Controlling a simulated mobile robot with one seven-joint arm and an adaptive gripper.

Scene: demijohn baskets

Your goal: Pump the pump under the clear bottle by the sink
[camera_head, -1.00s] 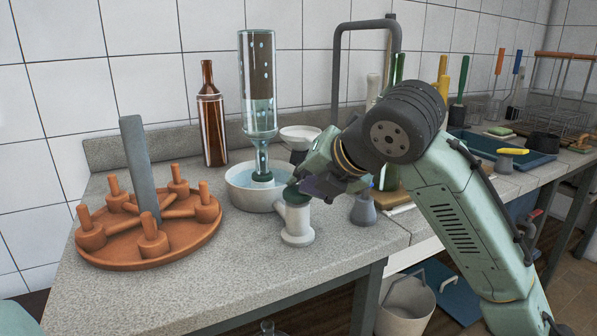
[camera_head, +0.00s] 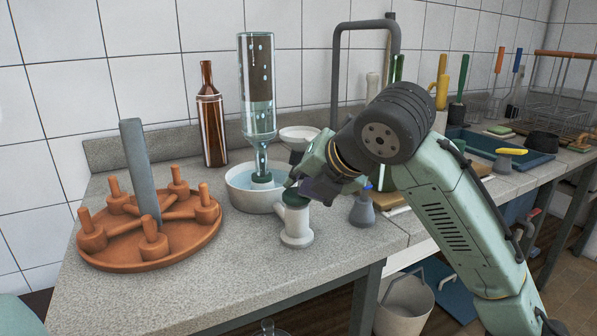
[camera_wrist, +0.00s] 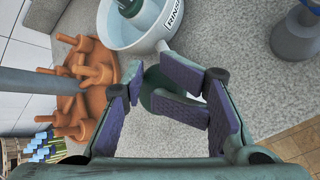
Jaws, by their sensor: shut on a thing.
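The clear bottle (camera_head: 257,85) stands upside down, neck in a white basin (camera_head: 240,195) with water. In the wrist view the basin (camera_wrist: 150,38) bears the lettering "RINSE". The pump (camera_head: 297,228) is a pale cylinder on a round foot with a dark green top (camera_head: 294,198), on the counter just in front of the basin. My gripper (camera_head: 305,188) reaches in from the right and is shut on the pump's green top. In the wrist view, the purple pads of my gripper (camera_wrist: 165,105) stand either side of the green top (camera_wrist: 157,80), partly hiding it.
A terracotta rack (camera_head: 150,245) with pegs stands left of the basin; a brown bottle (camera_head: 210,120) stands behind. A grey flask (camera_head: 362,210) is close right of the pump. A tall dark pipe frame (camera_head: 337,75) rises behind my arm. The counter's front left is clear.

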